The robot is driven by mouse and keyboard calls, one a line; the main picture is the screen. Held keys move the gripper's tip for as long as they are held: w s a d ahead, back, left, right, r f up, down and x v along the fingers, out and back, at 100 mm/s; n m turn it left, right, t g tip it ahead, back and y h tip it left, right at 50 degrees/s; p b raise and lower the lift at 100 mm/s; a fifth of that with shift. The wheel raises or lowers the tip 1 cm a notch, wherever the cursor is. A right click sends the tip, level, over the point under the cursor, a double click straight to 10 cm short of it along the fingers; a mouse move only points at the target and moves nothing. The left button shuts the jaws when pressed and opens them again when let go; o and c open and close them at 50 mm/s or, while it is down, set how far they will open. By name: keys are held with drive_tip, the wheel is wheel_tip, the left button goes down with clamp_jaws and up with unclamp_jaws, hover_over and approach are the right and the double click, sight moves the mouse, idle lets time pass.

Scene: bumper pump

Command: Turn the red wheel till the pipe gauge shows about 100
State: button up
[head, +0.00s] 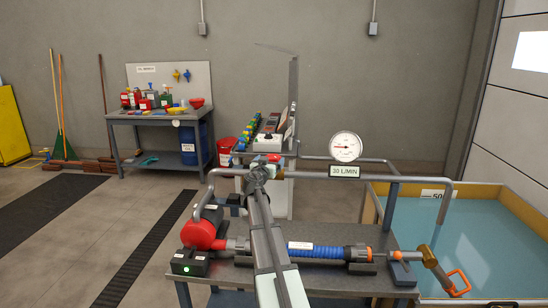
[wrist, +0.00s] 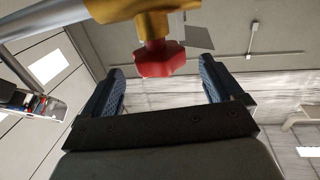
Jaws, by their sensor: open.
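The red wheel (wrist: 160,59) hangs from a brass valve body (wrist: 168,22) on the pipe in the wrist view. In the head view only a little red of the wheel (head: 274,158) shows behind my arm. My gripper (wrist: 161,70) is open. Its dark fingers stand on either side of the wheel with a gap on each side; how deep the wheel sits between them is hard to tell. My gripper also shows in the head view (head: 258,172). The round pipe gauge (head: 346,147) has a red needle pointing left. The plate below it (head: 345,171) reads 30 L/MIN.
The grey pipe (head: 410,181) runs right toward a water tank (head: 512,203). A bench (head: 390,238) below carries a red pump (head: 201,234), a blue hose (head: 315,249) and a black box with a green light (head: 189,263). A worktable (head: 160,118) stands behind at left.

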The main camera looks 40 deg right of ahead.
sight(274, 156)
drive_tip(key=x, duration=0.6)
drive_tip(key=shift+w+d, duration=0.15)
drive_tip(key=shift+d, duration=0.05)
drive_tip(key=c, duration=1)
